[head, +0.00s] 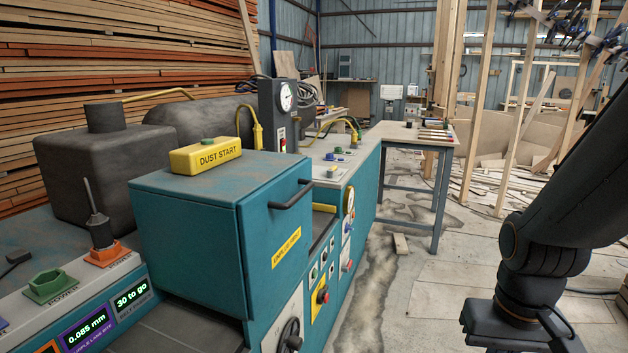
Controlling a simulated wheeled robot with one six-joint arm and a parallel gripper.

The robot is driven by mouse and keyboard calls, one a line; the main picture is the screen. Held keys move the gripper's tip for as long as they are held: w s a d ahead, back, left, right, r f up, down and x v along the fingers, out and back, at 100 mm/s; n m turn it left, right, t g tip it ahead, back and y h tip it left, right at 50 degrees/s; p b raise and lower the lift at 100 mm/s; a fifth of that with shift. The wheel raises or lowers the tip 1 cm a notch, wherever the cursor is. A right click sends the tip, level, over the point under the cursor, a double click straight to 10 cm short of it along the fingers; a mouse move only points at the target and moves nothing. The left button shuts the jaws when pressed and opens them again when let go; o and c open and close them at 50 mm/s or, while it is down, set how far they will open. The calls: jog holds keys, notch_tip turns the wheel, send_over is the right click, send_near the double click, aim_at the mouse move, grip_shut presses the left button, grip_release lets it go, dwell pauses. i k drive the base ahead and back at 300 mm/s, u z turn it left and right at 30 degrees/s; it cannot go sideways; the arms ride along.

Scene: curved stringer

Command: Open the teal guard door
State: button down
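The teal guard (190,220) is a boxy cover on the teal machine at the centre left. A dark bar handle (291,194) is fixed high on its right-hand face, with a yellow label below it. The guard looks closed; no opening shows on the faces in view. Its far side is hidden. My dark arm comes down the right side of the view, well apart from the guard and handle. My gripper is not in view, and nothing of mine touches the handle.
A yellow DUST START box (206,156) sits on top of the guard. A handwheel (289,338) and a red button (323,296) are below the handle. A blue-legged table (397,135) stands farther back. Concrete floor (415,290) lies open between machine and arm.

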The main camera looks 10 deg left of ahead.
aim_at(276, 221)
jog(key=k, duration=0.6)
jog(key=u, duration=0.85)
jog(key=i, duration=0.5)
